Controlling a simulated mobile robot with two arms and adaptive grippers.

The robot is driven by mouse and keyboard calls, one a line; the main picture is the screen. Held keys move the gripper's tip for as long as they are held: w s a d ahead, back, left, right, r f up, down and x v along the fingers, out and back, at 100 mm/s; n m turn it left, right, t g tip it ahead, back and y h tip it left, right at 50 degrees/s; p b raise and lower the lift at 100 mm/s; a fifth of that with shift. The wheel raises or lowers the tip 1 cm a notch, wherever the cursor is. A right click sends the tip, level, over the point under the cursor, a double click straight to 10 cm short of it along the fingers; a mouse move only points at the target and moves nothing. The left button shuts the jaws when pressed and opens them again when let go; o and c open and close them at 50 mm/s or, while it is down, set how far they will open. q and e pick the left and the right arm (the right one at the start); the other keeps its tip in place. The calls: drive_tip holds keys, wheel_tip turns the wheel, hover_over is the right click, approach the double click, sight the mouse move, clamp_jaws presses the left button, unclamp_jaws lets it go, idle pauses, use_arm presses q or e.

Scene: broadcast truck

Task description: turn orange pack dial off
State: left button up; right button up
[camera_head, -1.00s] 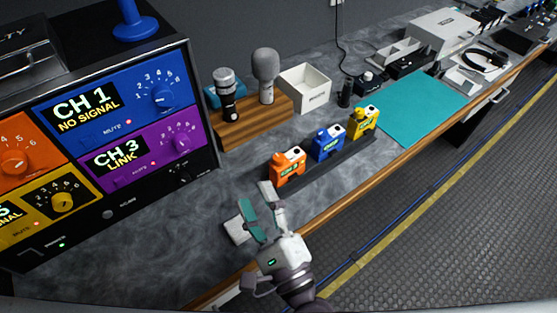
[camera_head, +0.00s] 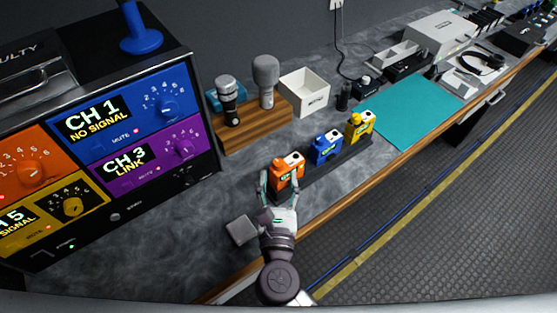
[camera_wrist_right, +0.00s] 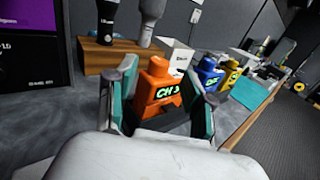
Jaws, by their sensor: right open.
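The orange pack (camera_head: 287,171) stands at the near end of a dark rack holding a row of packs on the counter. In the right wrist view the orange pack (camera_wrist_right: 160,92) shows a green "CH" label and a knob on top. My right gripper (camera_head: 281,186) is open, with its teal-padded fingers on either side of the orange pack; I cannot tell whether they touch it. In the right wrist view the gripper (camera_wrist_right: 160,100) frames the pack between its fingers. The dial's setting is too small to read. My left gripper is not in view.
A blue pack (camera_head: 326,147) and a yellow pack (camera_head: 359,128) stand beyond the orange one. A channel console (camera_head: 95,140) rises at left. A wooden block (camera_head: 251,126) with microphones and a white box (camera_head: 304,91) stand behind. A teal mat (camera_head: 413,110) lies right.

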sight(279, 168)
drive_tip(key=shift+w+p, duration=0.4)
drive_tip(key=shift+w, duration=1.55)
clamp_jaws()
